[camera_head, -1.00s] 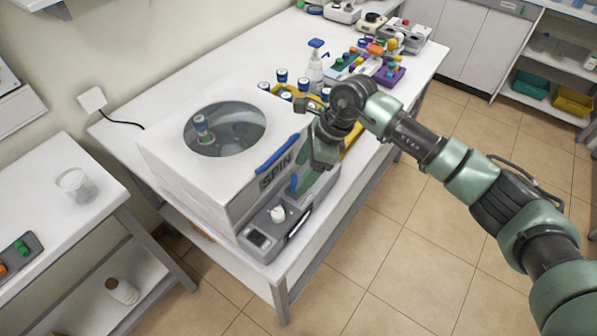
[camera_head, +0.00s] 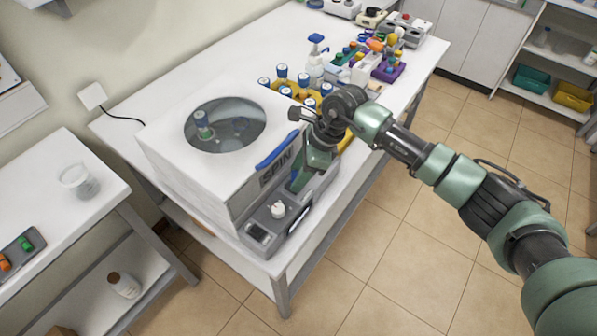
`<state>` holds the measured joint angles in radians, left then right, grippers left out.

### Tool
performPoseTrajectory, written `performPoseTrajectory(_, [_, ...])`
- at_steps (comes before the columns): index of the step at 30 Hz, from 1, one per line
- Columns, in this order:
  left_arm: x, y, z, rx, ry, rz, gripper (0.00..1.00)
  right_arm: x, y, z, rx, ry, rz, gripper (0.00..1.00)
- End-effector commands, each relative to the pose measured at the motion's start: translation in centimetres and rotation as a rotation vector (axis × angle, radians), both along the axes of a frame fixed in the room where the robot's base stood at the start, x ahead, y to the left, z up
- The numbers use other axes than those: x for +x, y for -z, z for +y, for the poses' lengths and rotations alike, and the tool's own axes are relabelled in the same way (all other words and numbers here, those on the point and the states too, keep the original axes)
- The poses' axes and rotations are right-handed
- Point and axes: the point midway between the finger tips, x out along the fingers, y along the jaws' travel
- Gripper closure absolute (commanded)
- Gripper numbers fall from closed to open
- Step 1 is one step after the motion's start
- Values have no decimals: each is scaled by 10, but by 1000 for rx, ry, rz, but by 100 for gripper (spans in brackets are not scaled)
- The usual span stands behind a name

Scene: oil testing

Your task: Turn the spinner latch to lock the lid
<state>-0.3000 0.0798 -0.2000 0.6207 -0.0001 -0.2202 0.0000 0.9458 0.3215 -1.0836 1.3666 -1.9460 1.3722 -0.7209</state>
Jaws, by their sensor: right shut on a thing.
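The white spin machine, a centrifuge (camera_head: 185,180), stands on the table with its lid (camera_head: 168,128) down. The lid has a round dark window and a blue handle (camera_head: 277,150) at its front edge. A small blue latch (camera_head: 294,175) is on the front, right of the SPIN lettering, mostly hidden by my gripper. My right gripper (camera_head: 298,183) reaches down at the machine's front and is shut on the blue latch. How far the latch is turned cannot be seen. My left gripper is not in view.
A grey control panel (camera_head: 268,232) with a white knob (camera_head: 278,209) lies just below the latch. A yellow rack (camera_head: 309,95) of blue-capped bottles stands close behind my gripper. Open floor lies right of the table.

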Motion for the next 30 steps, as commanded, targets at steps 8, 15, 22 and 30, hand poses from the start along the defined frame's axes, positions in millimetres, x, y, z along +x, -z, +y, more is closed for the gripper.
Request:
performPoseTrajectory(8, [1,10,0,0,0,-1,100,-1,1,0,1,129,-2,95])
performPoseTrajectory(15, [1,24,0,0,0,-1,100,-4,2,1,1,313,-3,95])
performPoseTrajectory(22, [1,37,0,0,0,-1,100,-5,2,2,3,476,-3,95])
performPoseTrajectory(30, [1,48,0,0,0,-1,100,-6,1,2,2,602,-2,95])
